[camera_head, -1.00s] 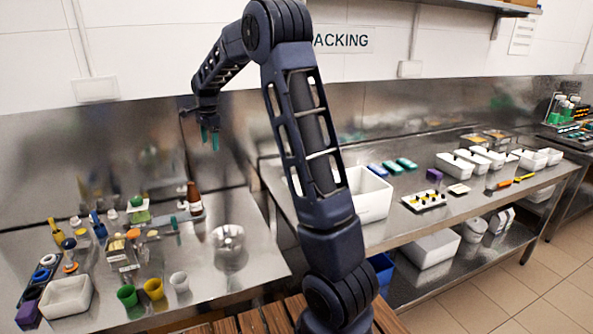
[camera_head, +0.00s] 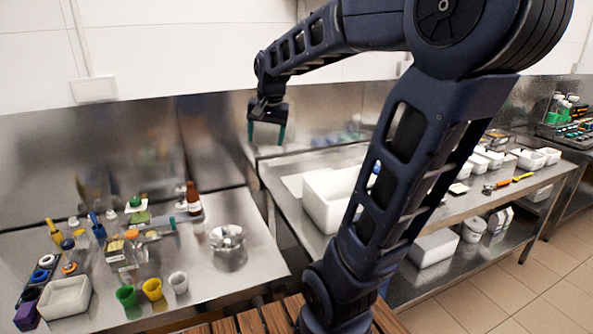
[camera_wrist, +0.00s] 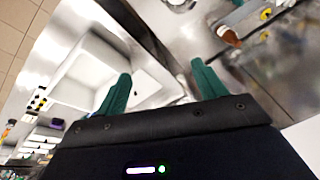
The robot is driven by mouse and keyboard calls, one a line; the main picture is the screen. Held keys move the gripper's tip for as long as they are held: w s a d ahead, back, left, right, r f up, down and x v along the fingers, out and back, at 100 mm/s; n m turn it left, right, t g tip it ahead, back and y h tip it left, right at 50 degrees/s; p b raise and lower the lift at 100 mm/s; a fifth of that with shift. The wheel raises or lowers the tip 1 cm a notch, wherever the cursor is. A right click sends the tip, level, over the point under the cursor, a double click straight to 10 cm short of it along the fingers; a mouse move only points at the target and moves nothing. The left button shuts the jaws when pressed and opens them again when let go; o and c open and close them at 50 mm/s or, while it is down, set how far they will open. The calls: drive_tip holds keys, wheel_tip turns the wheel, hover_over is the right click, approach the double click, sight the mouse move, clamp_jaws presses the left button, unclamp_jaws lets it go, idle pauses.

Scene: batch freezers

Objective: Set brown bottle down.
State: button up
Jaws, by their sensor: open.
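The brown bottle (camera_head: 193,198) stands upright on the left steel counter (camera_head: 228,283), near its back right part. It also shows at the top right of the wrist view (camera_wrist: 229,36). My gripper (camera_head: 267,133) is open and empty, raised in the air above the gap between the two counters, up and to the right of the bottle. Its two green fingers are spread apart in the wrist view (camera_wrist: 160,88), with nothing between them. The gripper does not touch the bottle.
A shiny metal bowl (camera_head: 228,242) stands right of the bottle. Green (camera_head: 127,296), yellow (camera_head: 153,288) and white (camera_head: 178,282) cups stand in front. A white bin (camera_head: 322,205) sits on the right counter below my gripper. Small items crowd the left counter.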

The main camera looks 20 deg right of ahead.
drive_tip(key=s+d+f+n, duration=0.1)
drive_tip(key=s+f+n, duration=0.1)
drive_tip(key=s, duration=0.5)
drive_tip(key=s+d+f+n+t, duration=0.1)
drive_tip(key=s+d+f+n, duration=0.1)
drive_tip(key=s, duration=0.6)
drive_tip(key=shift+d+f+n+h, duration=0.25)
drive_tip(key=shift+f+n+h, duration=0.05)
drive_tip(key=shift+f+n, duration=0.25)
